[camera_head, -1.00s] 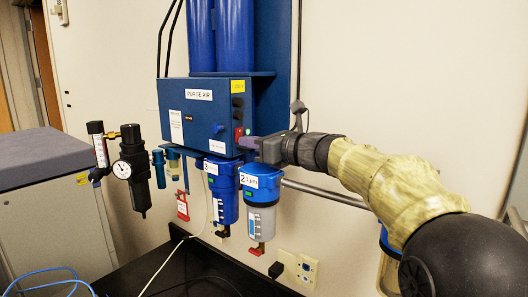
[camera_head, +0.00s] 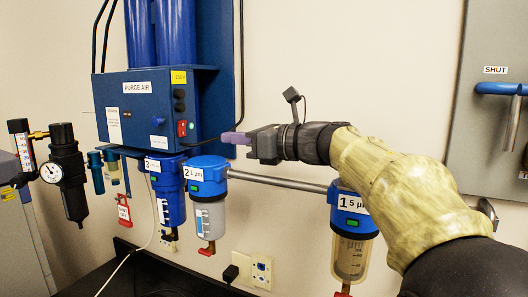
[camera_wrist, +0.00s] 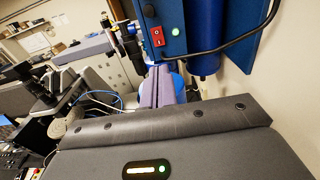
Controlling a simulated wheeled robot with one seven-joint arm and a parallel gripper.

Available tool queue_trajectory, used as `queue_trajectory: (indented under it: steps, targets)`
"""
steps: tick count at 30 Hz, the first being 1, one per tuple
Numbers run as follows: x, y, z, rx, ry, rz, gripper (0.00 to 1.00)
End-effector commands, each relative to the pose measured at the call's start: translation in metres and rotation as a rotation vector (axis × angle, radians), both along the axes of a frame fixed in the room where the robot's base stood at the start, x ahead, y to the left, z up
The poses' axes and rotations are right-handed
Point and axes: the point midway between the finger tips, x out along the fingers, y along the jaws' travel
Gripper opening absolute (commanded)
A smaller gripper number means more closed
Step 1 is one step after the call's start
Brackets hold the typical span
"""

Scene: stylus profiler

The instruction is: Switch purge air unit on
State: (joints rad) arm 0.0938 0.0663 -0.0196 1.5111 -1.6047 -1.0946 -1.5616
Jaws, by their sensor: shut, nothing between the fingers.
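The purge air unit (camera_head: 130,108) is a blue wall box with a white "PURGE AIR" label. Its red rocker switch (camera_head: 182,128) is on the right side face, and also shows in the wrist view (camera_wrist: 157,37). A lamp (camera_wrist: 175,31) beside the switch glows green. Which way the rocker is tipped is hard to tell. My gripper (camera_head: 226,138) is shut and empty, to the right of the switch and apart from it. Its purple fingers (camera_wrist: 161,88) point towards the box from below the switch in the wrist view.
Filter bowls 3 (camera_head: 168,190), 2 (camera_head: 207,190) and 1 (camera_head: 352,230) hang below on a pipe. A gauge regulator (camera_head: 67,170) is at left. A black cable runs down beside the box. A grey panel with a blue handle (camera_head: 500,88) is at right.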

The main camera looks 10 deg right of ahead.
Motion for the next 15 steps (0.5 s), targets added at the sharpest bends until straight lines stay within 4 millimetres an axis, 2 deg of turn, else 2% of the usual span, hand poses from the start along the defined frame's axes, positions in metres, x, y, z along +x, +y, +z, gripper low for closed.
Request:
queue_trajectory:
  steps: [3, 9, 15]
  targets:
    - [-0.014, -0.022, -0.002, 0.0, -0.003, -0.005, 0.0]
    - [-0.031, -0.048, 0.0, 0.0, -0.002, -0.004, 0.0]
    - [-0.036, -0.054, 0.002, -0.001, -0.001, 0.0, 0.0]
